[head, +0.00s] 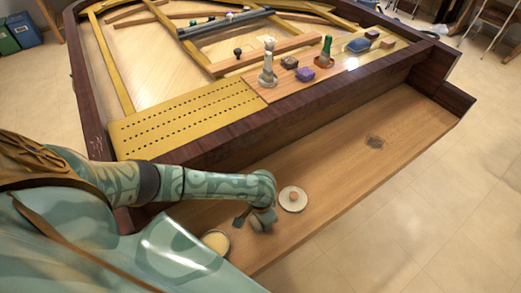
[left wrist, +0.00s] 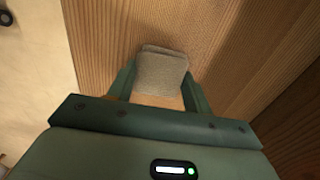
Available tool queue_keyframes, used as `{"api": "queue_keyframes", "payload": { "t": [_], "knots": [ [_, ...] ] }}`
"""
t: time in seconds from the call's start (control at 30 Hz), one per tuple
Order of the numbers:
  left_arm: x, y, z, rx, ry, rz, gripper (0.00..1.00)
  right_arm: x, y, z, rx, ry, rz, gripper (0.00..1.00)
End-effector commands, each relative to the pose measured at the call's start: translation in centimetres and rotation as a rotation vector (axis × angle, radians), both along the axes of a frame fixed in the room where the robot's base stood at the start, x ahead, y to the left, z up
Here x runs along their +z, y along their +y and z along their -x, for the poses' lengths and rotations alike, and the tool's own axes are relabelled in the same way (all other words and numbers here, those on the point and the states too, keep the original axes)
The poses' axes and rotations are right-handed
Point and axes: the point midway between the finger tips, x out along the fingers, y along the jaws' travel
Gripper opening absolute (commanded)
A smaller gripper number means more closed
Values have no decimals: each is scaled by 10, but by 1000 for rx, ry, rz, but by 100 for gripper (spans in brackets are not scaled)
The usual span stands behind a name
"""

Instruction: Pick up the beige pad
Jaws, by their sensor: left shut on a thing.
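The beige pad (left wrist: 162,72), a small rough block, sits between the two fingertips of my left gripper (left wrist: 160,82) in the left wrist view. The gripper is shut on it. Wood grain lies behind the pad; I cannot tell whether the pad touches it. In the head view my left gripper (head: 256,220) is low over the wooden ledge, left of the white plate. I cannot make out the pad there. My right gripper is not in view.
A white plate (head: 297,206) with a small orange-brown thing on it stands close right of the gripper. A round cream-topped dish (head: 216,241) is at its left. A dark mark or item (head: 375,142) lies farther right. Blocks and bottles stand on the raised board behind.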

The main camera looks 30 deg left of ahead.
Motion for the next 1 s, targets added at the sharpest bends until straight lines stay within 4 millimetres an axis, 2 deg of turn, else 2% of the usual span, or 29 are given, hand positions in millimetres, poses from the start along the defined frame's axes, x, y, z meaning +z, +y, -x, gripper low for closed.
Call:
{"api": "queue_keyframes", "payload": {
  "t": [0.27, 0.37, 0.47, 0.73, 0.8, 1.0],
  "knots": [
    [6, 0, 0, 1, 0, 0, 28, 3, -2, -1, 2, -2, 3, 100],
    [17, 0, 0, 1, -1, 1, 28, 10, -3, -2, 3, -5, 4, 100],
    [37, 0, -1, -1, -3, 1, 28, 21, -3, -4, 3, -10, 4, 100],
    [104, -23, 52, -3, 1, 2, 28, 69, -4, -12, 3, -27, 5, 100],
    [109, -32, 72, -3, 3, 4, 28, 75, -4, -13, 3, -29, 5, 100],
    [125, -48, 110, -1, 2, 2, 28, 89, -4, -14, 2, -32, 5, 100]
  ]
}}
